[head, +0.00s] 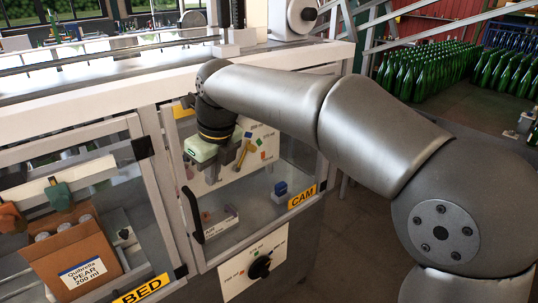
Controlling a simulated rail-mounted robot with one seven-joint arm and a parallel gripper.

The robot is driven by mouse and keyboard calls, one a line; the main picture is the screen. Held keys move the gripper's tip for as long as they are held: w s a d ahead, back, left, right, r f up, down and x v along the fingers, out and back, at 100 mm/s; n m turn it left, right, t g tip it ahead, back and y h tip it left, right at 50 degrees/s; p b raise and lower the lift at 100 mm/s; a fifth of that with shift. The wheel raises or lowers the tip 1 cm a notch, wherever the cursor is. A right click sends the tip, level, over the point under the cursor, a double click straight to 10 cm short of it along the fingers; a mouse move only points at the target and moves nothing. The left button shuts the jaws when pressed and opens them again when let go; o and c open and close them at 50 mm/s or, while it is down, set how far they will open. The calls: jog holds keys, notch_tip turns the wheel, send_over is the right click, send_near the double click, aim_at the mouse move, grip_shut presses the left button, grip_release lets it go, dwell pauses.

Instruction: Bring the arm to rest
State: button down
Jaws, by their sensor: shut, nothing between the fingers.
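My arm reaches in from the right, and its wrist bends down in front of the glass door (222,232) labelled CAM. My gripper (238,162) hangs below the black and yellow wrist, shut and empty.
A machine with a white top (110,78) stands left and centre. A black handle (193,214) and a knob (260,267) stick out. A brown carton (72,255) sits behind the BED section. Green bottles (430,70) stand at the upper right.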

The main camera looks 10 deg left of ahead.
jog(key=v, duration=1)
jog(key=s+d+f+n+h, duration=0.1)
jog(key=s+d+f+n, duration=0.1)
jog(key=d+f+n, duration=0.65)
jog(key=s+d+f+n+h, duration=0.15)
jog(key=d+f+n, duration=0.3)
jog(key=d, duration=0.65)
jog(key=s+d+f+n+b, duration=0.1)
jog(key=s+d+f+n, duration=0.9)
jog(key=s+d+f, duration=0.3)
jog(key=shift+s+d+f, duration=0.15)
jog(key=shift+s+f, duration=0.4)
jog(key=shift+f, duration=0.15)
notch_tip(320, 180, up, 7)
jog(key=p, duration=0.5)
jog(key=shift+f, duration=0.15)
